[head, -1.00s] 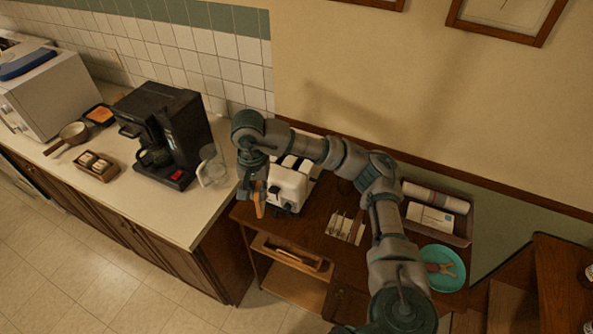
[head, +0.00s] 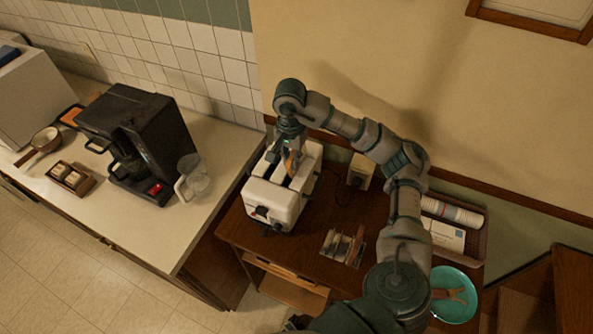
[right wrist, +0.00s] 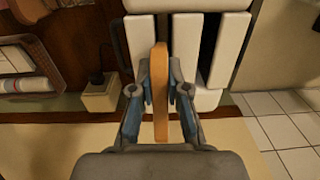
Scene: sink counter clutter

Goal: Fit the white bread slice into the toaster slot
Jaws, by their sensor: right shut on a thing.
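The white toaster (head: 272,204) stands on the dark wooden table; it also shows in the right wrist view (right wrist: 186,45), with two dark slots between white bars. My right gripper (head: 290,150) is over the toaster, pointing down. It is shut on the bread slice (head: 292,163), which has a tan crust. In the right wrist view the slice (right wrist: 160,90) is edge-on between the fingers and lines up with the left slot, covering part of it. I cannot tell whether its lower edge is inside the slot. My left gripper is not in view.
A glass pitcher (head: 195,178) and black coffee maker (head: 137,140) stand on the counter at left. A card holder (head: 343,246), a teal plate (head: 453,294) and a tray with a paper roll (head: 453,212) are right of the toaster. The wall (head: 350,60) is close behind.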

